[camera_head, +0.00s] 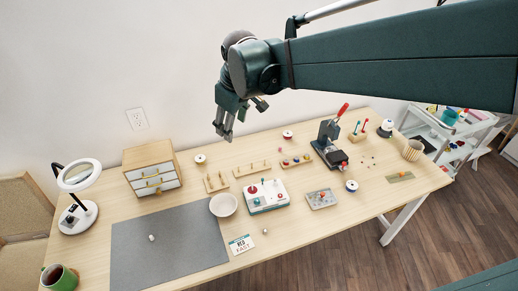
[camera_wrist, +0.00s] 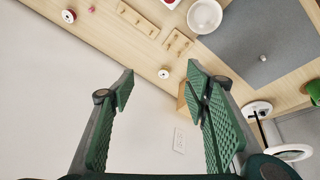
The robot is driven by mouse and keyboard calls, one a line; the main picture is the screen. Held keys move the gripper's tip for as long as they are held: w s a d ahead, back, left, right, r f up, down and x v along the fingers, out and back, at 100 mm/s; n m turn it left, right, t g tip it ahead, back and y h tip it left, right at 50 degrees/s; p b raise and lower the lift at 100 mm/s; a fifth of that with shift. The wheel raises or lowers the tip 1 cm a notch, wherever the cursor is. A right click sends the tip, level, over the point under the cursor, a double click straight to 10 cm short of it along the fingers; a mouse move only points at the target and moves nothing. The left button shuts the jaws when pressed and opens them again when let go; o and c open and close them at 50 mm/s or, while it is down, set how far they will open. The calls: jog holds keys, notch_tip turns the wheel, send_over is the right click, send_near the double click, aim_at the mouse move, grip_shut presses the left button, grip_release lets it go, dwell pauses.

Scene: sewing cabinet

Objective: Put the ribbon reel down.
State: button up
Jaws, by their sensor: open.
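My gripper (camera_head: 243,118) is open and empty, raised above the back edge of the table. Its two green fingers stand wide apart in the wrist view (camera_wrist: 161,80), with nothing between their pads. Several small reels stand on the table; I cannot tell which one the task means. A pale reel with a tan centre (camera_head: 200,159) stands near the back edge, right of the drawer box; it also shows in the wrist view (camera_wrist: 164,74), beyond the fingertips. A red-centred reel (camera_head: 287,134) stands farther right near the back edge. A blue-centred reel (camera_head: 351,186) stands near the front right.
Pegged wooden racks (camera_head: 215,182), a white bowl (camera_head: 223,204), a red-handled press (camera_head: 331,145) and a drawer box (camera_head: 152,169) stand on the table. A lamp (camera_head: 78,215) and green mug (camera_head: 59,277) are at left. The grey mat (camera_head: 170,245) is mostly clear.

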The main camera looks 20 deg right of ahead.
jog(key=s+d+f+m+t, duration=0.1)
jog(key=s+d+m, duration=0.1)
jog(key=s, duration=0.9)
jog(key=s+d+f+m+t, duration=0.1)
jog(key=s+m, duration=0.4)
jog(key=s, duration=0.6)
jog(key=shift+d+f+t, duration=0.25)
jog(key=shift+d+t, duration=0.35)
jog(key=shift+d, duration=0.45)
jog(key=shift+o, duration=0.5)
